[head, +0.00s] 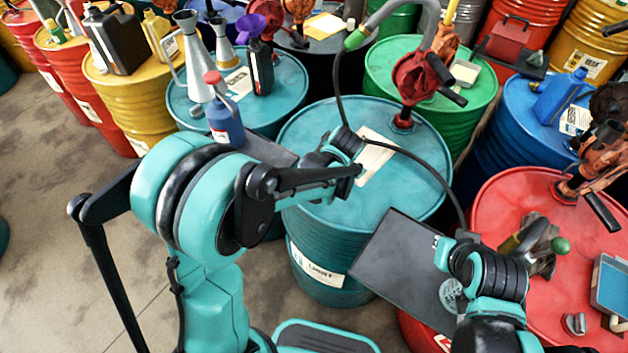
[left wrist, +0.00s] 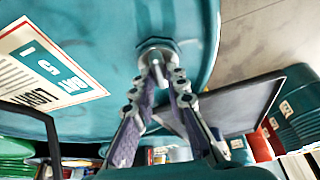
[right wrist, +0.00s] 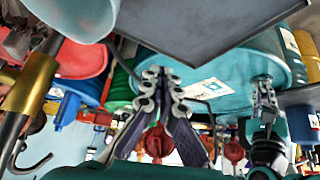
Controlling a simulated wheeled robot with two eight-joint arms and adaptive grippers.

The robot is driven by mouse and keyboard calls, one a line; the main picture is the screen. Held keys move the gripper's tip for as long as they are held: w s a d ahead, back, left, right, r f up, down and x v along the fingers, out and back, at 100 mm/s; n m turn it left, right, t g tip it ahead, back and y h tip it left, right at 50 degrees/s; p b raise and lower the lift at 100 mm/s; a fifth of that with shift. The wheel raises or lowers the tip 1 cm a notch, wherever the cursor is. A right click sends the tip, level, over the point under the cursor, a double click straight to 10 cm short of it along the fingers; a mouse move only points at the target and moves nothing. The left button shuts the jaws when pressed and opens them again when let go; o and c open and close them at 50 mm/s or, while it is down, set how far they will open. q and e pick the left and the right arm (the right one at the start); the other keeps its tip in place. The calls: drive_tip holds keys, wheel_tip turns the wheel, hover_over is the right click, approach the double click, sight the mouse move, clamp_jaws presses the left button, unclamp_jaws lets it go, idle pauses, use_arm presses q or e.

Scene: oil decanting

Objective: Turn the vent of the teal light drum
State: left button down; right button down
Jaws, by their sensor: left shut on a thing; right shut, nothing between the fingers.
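The teal light drum (head: 320,215) stands in the middle of the head view, with a pale label on its lid and a "LIGHT" label on its side. Its vent (left wrist: 156,50) is a small metal fitting on the lid near the rim. My left gripper (left wrist: 163,72) is shut on the vent in the left wrist view. In the head view my left arm hides the vent. My right gripper (right wrist: 162,75) is shut and empty, apart from the drum.
The dark flat plate (head: 400,255) lies between the teal drum and the red drum (head: 510,205). A black hose (head: 415,160) crosses above the teal lid. Another teal drum (head: 285,80) with funnels and bottles stands behind. A green drum (head: 385,60) with a red hand pump stands close by.

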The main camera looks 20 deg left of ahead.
use_arm(q)
drive_tip(key=c, duration=1.5)
unclamp_jaws()
drive_tip(key=shift+c, duration=0.2)
drive_tip(key=v, duration=1.2)
